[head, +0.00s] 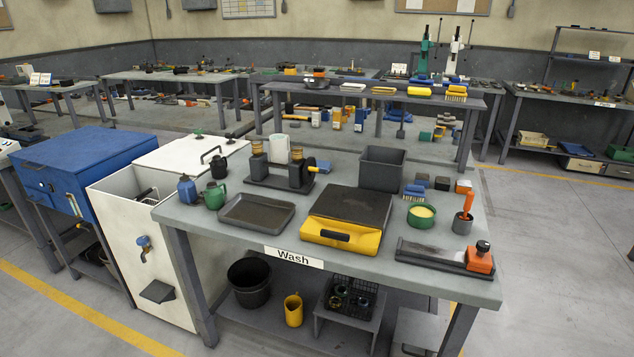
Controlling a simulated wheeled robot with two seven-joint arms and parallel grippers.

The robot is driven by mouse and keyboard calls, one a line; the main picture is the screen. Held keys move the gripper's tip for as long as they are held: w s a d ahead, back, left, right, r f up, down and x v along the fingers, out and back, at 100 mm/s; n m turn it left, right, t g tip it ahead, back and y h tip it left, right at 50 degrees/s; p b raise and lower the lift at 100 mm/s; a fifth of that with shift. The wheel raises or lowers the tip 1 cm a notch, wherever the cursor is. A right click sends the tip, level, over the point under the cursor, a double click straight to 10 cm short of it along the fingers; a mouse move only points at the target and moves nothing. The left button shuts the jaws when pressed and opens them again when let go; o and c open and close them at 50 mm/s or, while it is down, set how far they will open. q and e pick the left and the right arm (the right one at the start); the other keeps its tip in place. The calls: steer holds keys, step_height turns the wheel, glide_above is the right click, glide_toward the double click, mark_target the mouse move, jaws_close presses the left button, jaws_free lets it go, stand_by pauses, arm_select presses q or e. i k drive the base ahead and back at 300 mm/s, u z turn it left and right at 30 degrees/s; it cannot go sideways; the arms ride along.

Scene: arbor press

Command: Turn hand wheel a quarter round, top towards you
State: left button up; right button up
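I cannot make out a hand wheel for certain in the head view. Two small upright machines, one green (424,52) and one white (455,50), stand far off at the back, behind the second bench. They look like presses, but any wheel on them is too small to tell. A blue fitting like a tap (144,243) sits on the front of the white wash tank (118,215) at the left. Neither of my grippers is in view.
A grey bench labelled Wash (345,272) fills the near middle. It bears a yellow-and-black case (343,235), a shallow tray (256,211) and a grey bin (382,168). A blue-lidded cabinet (85,155) stands at left. Open floor (560,240) lies at right.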

mark_target(310, 169)
steer(key=u, duration=0.6)
steer(key=i, duration=1.5)
steer(key=z, duration=0.45)
